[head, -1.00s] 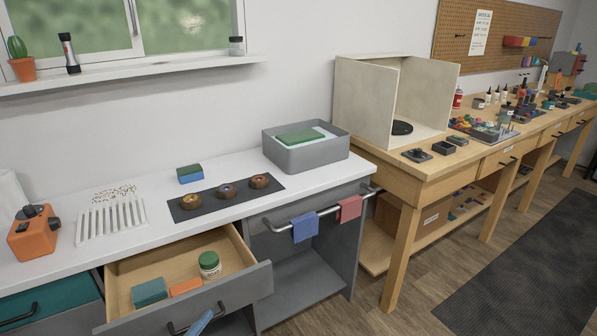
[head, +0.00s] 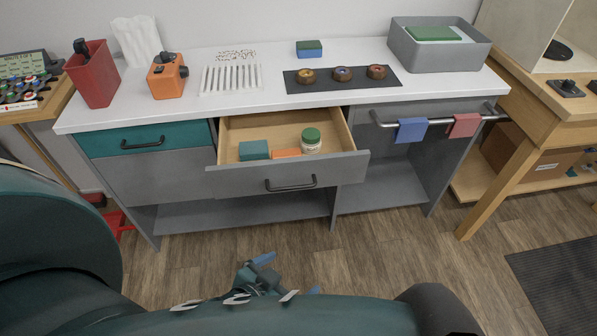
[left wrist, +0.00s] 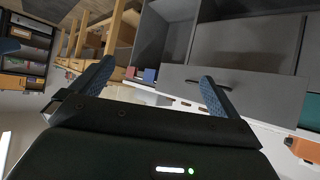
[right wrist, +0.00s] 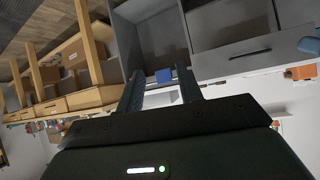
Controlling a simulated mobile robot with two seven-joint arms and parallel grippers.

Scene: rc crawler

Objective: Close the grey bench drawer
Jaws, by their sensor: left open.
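The grey bench drawer (head: 236,182) stands pulled out of the bench, its black bar handle (head: 291,184) on the front. Inside lie a teal block (head: 254,150), an orange block (head: 286,153) and a green-lidded jar (head: 311,141). My left gripper (head: 284,276) is open and empty, low in front of the drawer and apart from it. In the left wrist view the drawer front (left wrist: 250,86) shows beyond its spread fingers. My right gripper (right wrist: 160,92) shows in the right wrist view, its fingers apart and empty; the drawer front (right wrist: 235,56) is beyond it to the right.
A closed teal drawer (head: 146,140) is left of the grey one. A towel rail (head: 436,122) with blue and red cloths sticks out on the right. The white worktop (head: 190,107) carries a grey tub (head: 438,60) and small items. The wooden floor (head: 380,245) before the bench is clear.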

